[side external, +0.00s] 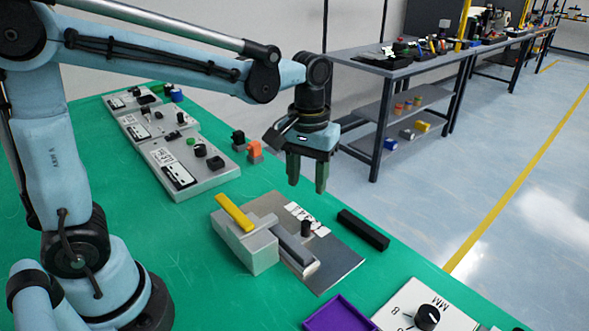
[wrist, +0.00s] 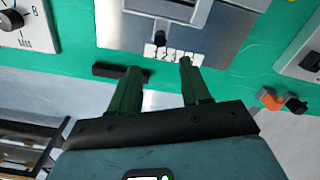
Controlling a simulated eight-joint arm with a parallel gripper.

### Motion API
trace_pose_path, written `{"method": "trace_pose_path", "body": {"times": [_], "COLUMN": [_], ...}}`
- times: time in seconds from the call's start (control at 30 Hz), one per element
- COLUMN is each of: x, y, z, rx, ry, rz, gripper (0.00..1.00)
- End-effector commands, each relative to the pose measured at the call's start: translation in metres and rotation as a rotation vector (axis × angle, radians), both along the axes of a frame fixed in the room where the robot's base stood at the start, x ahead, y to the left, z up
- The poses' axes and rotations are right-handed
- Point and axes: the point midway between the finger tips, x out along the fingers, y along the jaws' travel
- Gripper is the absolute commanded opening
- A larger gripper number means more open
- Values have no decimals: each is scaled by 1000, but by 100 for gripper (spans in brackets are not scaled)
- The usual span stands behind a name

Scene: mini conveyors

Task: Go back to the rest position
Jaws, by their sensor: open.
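My gripper (side external: 307,172) hangs with its two green fingers pointing down in the side external view, above the far edge of the green table (side external: 130,230). The fingers are apart with nothing between them. In the wrist view my gripper (wrist: 157,72) also shows open and empty. Below and in front of it is the mini conveyor station, a grey metal plate (side external: 345,262) with a grey block (side external: 250,250), a yellow bar (side external: 234,212) on top, a dark knob (side external: 306,228) and a white number label. My gripper is apart from all of these.
A black bar (side external: 363,230) lies beside the plate. Control panels (side external: 185,165) line the table's left side, with small orange and black blocks (side external: 254,149) near them. A purple tray (side external: 340,315) and a panel with a black dial (side external: 427,316) are at the front. Workbenches (side external: 400,65) stand behind.

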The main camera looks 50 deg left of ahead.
Motion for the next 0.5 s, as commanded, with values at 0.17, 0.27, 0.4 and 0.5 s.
{"method": "trace_pose_path", "body": {"times": [0.17, 0.27, 0.4, 0.5], "x": [0, -1, -9, -20], "y": [0, 1, 5, 11], "z": [0, 0, 5, 10], "rx": [0, -1, -4, -6], "ry": [0, -6, -55, -129], "rz": [0, -3, -34, -79], "gripper": [47, 47, 47, 47]}}
